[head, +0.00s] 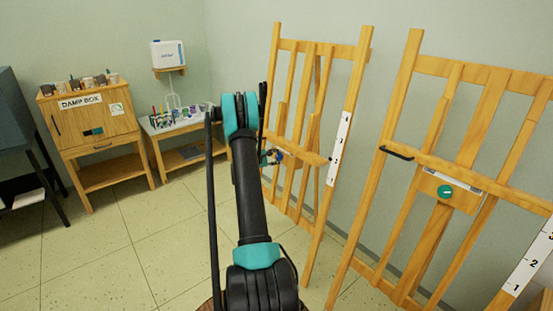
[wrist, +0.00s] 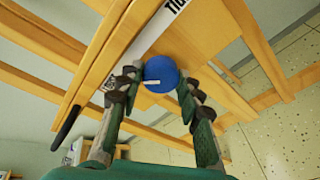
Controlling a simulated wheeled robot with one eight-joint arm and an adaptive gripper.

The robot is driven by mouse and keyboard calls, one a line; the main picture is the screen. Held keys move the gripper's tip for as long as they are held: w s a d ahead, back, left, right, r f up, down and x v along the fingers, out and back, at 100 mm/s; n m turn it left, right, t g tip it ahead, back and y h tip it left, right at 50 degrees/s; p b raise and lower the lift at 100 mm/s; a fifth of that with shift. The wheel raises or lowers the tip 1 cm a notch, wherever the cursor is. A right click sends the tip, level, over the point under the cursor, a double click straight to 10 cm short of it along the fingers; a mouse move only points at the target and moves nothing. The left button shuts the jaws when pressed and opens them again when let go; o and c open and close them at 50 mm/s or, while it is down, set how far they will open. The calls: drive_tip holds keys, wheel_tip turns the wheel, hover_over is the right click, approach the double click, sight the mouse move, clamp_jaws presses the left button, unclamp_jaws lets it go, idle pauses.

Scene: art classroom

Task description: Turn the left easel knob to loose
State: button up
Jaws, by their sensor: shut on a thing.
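The left easel (head: 366,48) stands against the wall in the head view. Its blue knob (wrist: 161,70) is in the middle of the wrist view, on the wooden front of the easel. A short white mark on the knob points to the left in that view. My gripper (wrist: 160,80) has one finger on each side of the knob and is shut on it. In the head view my gripper (head: 271,157) is at the left easel, partly hidden by my arm. A white label strip (wrist: 142,40) beside the knob shows partial lettering, starting "TI" at one end.
A second easel (head: 412,60) with a green knob (head: 445,191) stands close on the right. A damp box cabinet (head: 100,128) and a small table with paint things (head: 187,124) stand at the left. The tiled floor (head: 110,250) between is clear.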

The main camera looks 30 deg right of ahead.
drive_tip(key=shift+w+n+g, duration=0.1)
drive_tip(key=shift+n+g, duration=0.2)
drive_tip(key=shift+n, duration=1.1)
drive_tip(key=o, duration=1.2)
drive_tip(key=shift+c, duration=0.2)
drive_tip(key=shift+a, duration=0.1)
drive_tip(key=v, duration=1.1)
drive_tip(key=shift+a+r, duration=0.35)
